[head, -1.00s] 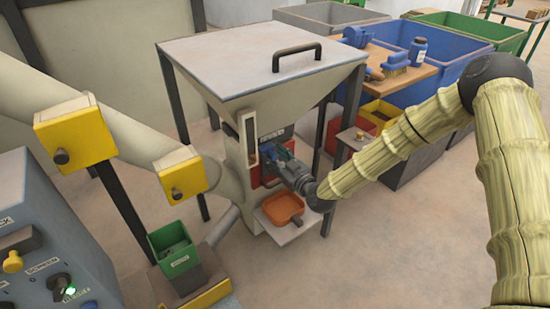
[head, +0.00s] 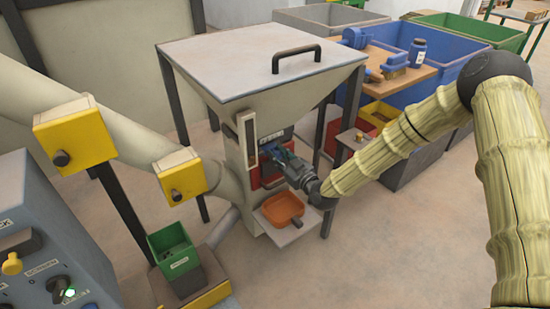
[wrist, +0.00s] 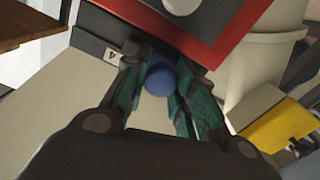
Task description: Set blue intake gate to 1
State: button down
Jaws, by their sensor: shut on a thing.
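The blue intake gate's handle shows as a round blue knob (wrist: 159,79) in the wrist view, between the green-padded fingers of my gripper (wrist: 155,85). The fingers are closed on its sides. In the head view my gripper (head: 272,164) is at the front of the hopper's body, beside the red panel, and largely hides the handle. A small white label (wrist: 112,56) beside the knob carries a dark digit that looks like a 4. The gate's present setting cannot be read from these views.
The hopper (head: 260,65) stands over the gate. An orange tray (head: 282,209) sits on a shelf just below my gripper. Yellow boxes (head: 184,178) on a pipe and a control panel (head: 45,270) are to the left. Bins and a wooden table (head: 400,78) are behind right.

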jog(key=shift+d, duration=0.15)
jog(key=c, duration=1.1)
grip_release()
jog(key=shift+c, duration=0.2)
jog(key=v, duration=1.1)
jog(key=shift+s+d, duration=0.25)
jog(key=shift+s, duration=0.05)
